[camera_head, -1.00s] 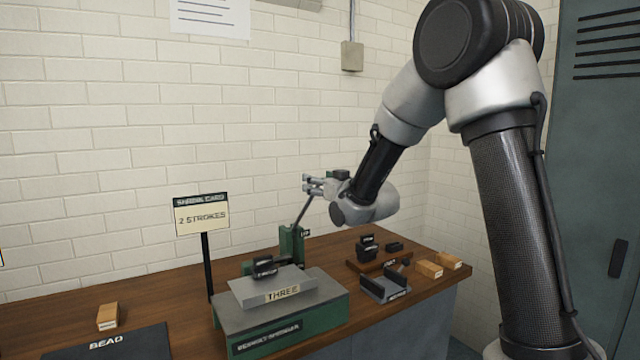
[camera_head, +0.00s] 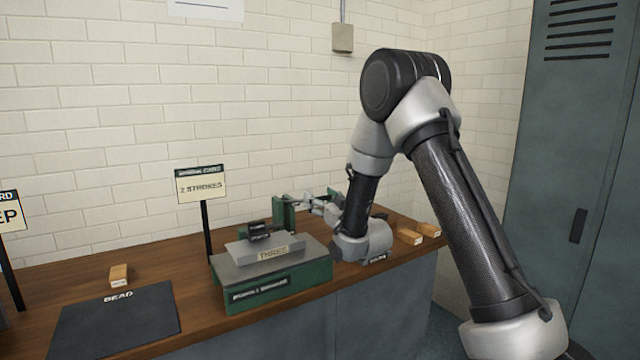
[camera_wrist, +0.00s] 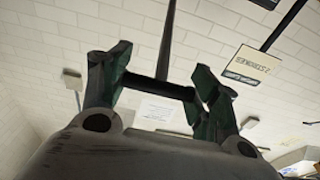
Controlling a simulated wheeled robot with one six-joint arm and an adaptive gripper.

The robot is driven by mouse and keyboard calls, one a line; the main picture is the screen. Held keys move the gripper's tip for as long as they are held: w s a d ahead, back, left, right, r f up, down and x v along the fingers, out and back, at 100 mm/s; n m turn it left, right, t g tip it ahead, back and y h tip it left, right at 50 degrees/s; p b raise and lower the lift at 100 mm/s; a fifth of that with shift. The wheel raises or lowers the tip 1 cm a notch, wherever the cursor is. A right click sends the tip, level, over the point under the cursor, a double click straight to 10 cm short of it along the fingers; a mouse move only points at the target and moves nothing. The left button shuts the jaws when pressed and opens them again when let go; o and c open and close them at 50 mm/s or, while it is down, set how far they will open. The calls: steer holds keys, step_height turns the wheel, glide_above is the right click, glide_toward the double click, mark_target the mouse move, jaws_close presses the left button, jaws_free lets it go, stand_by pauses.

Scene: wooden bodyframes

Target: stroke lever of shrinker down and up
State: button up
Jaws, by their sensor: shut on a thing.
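The shrinker (camera_head: 250,297) is a green block with a grey top on the bench, with a plate marked THREE, a small black piece (camera_head: 259,231) and a green upright (camera_head: 284,213) behind. My gripper (camera_head: 312,203) is low, just right of the upright. It is shut on the lever. In the wrist view a thin dark rod (camera_wrist: 167,38) runs to a dark crossbar (camera_wrist: 160,88) between my two fingertips. In the head view the lever is mostly hidden by my gripper. The shrink card (camera_head: 201,185) reads 2 STROKES and stands on a black post behind the shrinker.
A dark mat marked BEAD (camera_head: 115,325) and a small wooden block (camera_head: 119,275) lie left. Two wooden blocks (camera_head: 409,236) sit at the right end of the bench (camera_head: 190,262). My wrist hides much of the bench right of the shrinker. A locker (camera_head: 580,130) stands at right.

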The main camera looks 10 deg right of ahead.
step_height(320, 180, down, 6)
steer(key=s, duration=0.1)
steer(key=shift+s+d, duration=0.15)
steer(key=shift+d, duration=0.05)
stand_by(0.3)
steer(key=o, duration=1.5)
steer(key=shift+c, duration=0.2)
steer(key=v, duration=1.2)
